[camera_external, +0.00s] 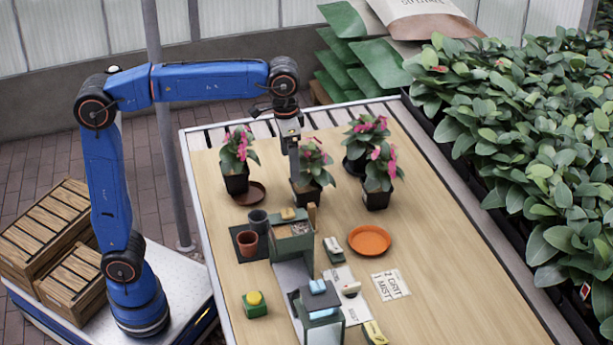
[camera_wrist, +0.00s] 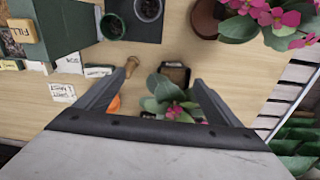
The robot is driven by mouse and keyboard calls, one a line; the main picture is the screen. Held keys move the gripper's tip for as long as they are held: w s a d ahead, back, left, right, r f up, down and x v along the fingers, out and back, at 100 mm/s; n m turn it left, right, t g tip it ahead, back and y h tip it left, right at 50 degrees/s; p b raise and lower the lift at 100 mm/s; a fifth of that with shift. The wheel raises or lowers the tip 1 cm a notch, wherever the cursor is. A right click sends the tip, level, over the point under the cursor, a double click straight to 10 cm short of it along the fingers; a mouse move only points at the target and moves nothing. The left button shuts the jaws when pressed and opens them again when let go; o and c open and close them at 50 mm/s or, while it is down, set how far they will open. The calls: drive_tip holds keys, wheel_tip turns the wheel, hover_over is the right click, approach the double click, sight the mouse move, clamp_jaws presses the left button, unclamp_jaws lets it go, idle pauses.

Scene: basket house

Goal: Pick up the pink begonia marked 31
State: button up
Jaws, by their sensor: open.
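Several potted plants with pink flowers stand on the wooden table in the outside view: one at the left (camera_external: 237,181), one in the middle (camera_external: 313,180), one at the back right (camera_external: 356,150) and one at the right (camera_external: 377,200). No 31 is legible on any of them, so I cannot tell which is the begonia marked 31. My gripper (camera_external: 294,165) points down at the middle plant, its fingers overlapping the leaves in this view. In the wrist view my gripper (camera_wrist: 158,78) is open, with a leafy pink-flowered plant (camera_wrist: 160,92) and dark pot between and just beyond the fingers.
A brown saucer (camera_external: 250,193) lies by the left plant. Nearer stand small pots (camera_external: 248,243), a green box station (camera_external: 292,247), an orange dish (camera_external: 369,240) and several labelled blocks and cards. Dense foliage (camera_external: 510,150) borders the table's right side.

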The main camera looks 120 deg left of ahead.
drive_tip(key=n, duration=0.1)
hover_over(306, 187)
drive_tip(key=shift+g, duration=0.3)
wheel_tip(306, 187, down, 17)
drive_tip(key=shift+d, duration=0.1)
idle(0.4)
drive_tip(key=c, duration=1.3)
drive_tip(key=shift+r, duration=0.1)
